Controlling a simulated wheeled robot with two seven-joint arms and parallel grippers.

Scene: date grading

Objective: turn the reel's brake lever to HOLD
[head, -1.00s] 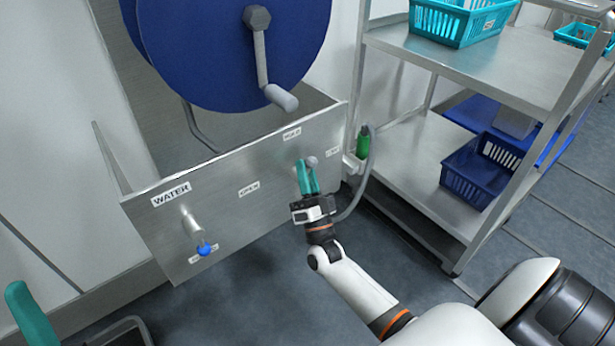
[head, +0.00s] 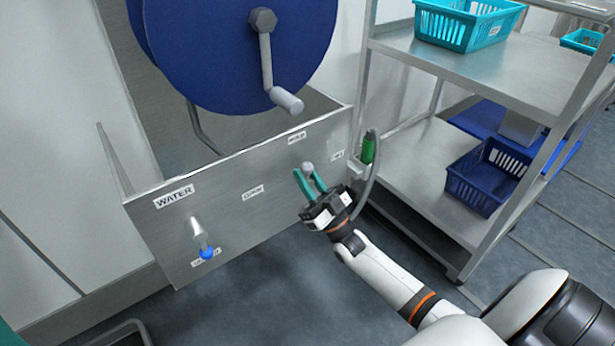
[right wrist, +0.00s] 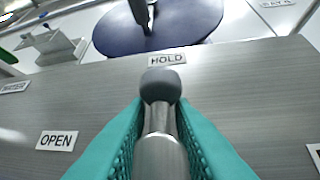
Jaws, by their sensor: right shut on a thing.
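The brake lever's grey round knob (head: 307,167) stands out from the steel panel (head: 232,205), below the HOLD label (head: 297,137). In the right wrist view the lever (right wrist: 160,145) points up at the HOLD label (right wrist: 167,59), its knob just under it. My right gripper (head: 309,183) is shut on the lever, with one teal finger on each side of the shaft. The blue reel (head: 210,50) with its crank (head: 267,60) is above the panel. A teal sliver, apparently my left gripper (head: 9,338), shows at the bottom left corner; its jaws are cut off.
A water tap with a blue handle (head: 206,253) sticks out at the panel's left. A green hose nozzle (head: 368,148) hangs at the panel's right end. A steel rack (head: 425,165) with blue and turquoise crates stands to the right.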

